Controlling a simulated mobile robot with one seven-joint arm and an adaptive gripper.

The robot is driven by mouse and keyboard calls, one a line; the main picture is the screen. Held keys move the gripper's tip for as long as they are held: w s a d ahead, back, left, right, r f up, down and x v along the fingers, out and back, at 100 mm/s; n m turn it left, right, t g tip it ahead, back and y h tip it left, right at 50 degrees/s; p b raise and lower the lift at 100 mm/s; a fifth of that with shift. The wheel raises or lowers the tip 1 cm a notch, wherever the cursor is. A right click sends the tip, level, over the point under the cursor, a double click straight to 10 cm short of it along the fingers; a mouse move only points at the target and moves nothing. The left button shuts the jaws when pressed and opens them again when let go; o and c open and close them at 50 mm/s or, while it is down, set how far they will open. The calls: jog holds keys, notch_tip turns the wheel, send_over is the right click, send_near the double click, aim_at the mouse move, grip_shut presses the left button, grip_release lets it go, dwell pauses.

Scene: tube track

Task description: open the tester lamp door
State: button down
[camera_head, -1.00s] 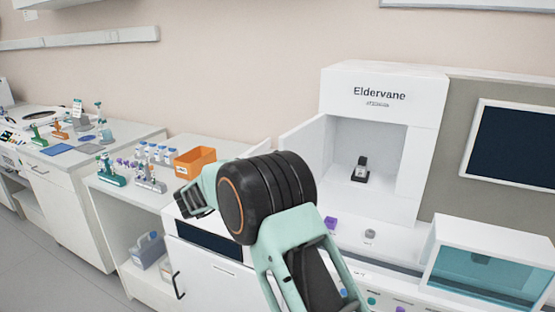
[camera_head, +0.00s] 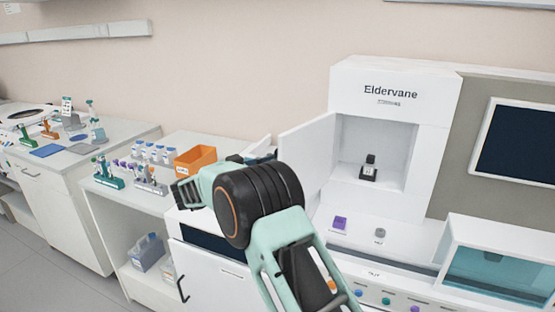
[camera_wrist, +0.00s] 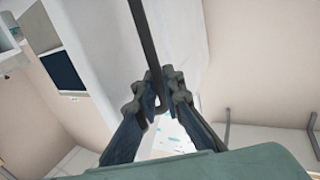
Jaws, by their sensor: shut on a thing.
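The tester (camera_head: 392,80) is a white cabinet marked "Eldervane" at the right of the head view. Its door (camera_head: 308,150) is a white panel standing open to the left of the lit chamber. A small dark device (camera_head: 369,170) stands inside the chamber. In the wrist view my gripper (camera_wrist: 158,103) is shut on the dark bar handle (camera_wrist: 147,45), near its bent end. The handle runs along the white door panel (camera_wrist: 183,50). In the head view my arm covers the handle and the door's lower left part.
An orange bin (camera_head: 195,161), bottles and tube racks stand on the counter at left. A purple block (camera_head: 340,223) and a small grey piece (camera_head: 379,235) lie before the chamber. A box with a teal window (camera_head: 490,265) is at lower right.

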dwell(0.4)
jog(key=c, duration=2.3)
grip_release()
jog(key=shift+r, duration=0.1)
jog(key=shift+c, duration=0.2)
jog(key=v, duration=1.2)
